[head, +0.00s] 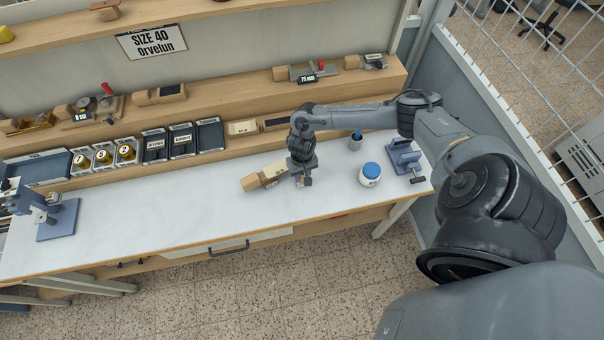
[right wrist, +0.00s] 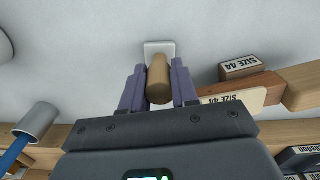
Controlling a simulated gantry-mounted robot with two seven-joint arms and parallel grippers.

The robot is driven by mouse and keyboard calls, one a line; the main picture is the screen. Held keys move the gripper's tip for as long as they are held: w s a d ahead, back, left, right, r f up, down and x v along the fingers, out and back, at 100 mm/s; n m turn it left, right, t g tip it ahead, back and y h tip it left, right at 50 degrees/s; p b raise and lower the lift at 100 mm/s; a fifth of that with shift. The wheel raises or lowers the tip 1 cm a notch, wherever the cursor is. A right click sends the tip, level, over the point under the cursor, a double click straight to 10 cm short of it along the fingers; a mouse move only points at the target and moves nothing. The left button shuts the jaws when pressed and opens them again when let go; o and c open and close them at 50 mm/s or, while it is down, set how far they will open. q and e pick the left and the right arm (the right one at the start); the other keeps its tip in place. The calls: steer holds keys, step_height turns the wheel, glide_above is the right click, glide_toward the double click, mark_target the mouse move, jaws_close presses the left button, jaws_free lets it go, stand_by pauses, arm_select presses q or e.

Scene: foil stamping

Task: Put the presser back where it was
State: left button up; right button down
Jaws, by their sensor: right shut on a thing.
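The presser (right wrist: 158,80) has a round wooden handle and a pale square base, seen in the right wrist view. My right gripper (right wrist: 158,88) has its two fingers on either side of the wooden handle and is shut on it. In the head view my right gripper (head: 304,180) is low over the white bench top (head: 200,205), right beside the wooden pieces, and mostly hides the presser. I cannot tell whether the presser's base touches the bench. My left gripper is not in view.
Wooden pieces (head: 256,181) labelled SIZE 44 lie left of the gripper. A blue-lidded jar (head: 370,174), a cup with a blue handle in it (head: 355,138) and a blue-grey clamp device (head: 405,160) stand to the right. Shelves line the back. The bench's left middle is clear.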

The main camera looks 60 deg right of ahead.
steer(key=c, duration=0.9)
jaws_free()
steer(key=shift+o, duration=0.2)
step_height(320, 180, up, 11)
steer(key=shift+r+p, duration=0.1)
steer(key=shift+p, duration=0.55)
steer(key=shift+a+r, duration=0.15)
steer(key=w+a+n+t+y, duration=0.2)
steer(key=a+n+t, duration=0.55)
steer(key=a, duration=1.85)
steer(key=s+d+r+n+g+h, duration=0.1)
steer(key=s+d+r+g, duration=0.1)
steer(key=s, duration=0.4)
steer(key=s+d+r+n+g, duration=0.1)
steer(key=s+r+g, duration=0.1)
steer(key=s, duration=0.4)
steer(key=shift+s+d+r+n+h, duration=0.25)
steer(key=shift+d+r+n+h, duration=0.15)
steer(key=shift+r, duration=0.3)
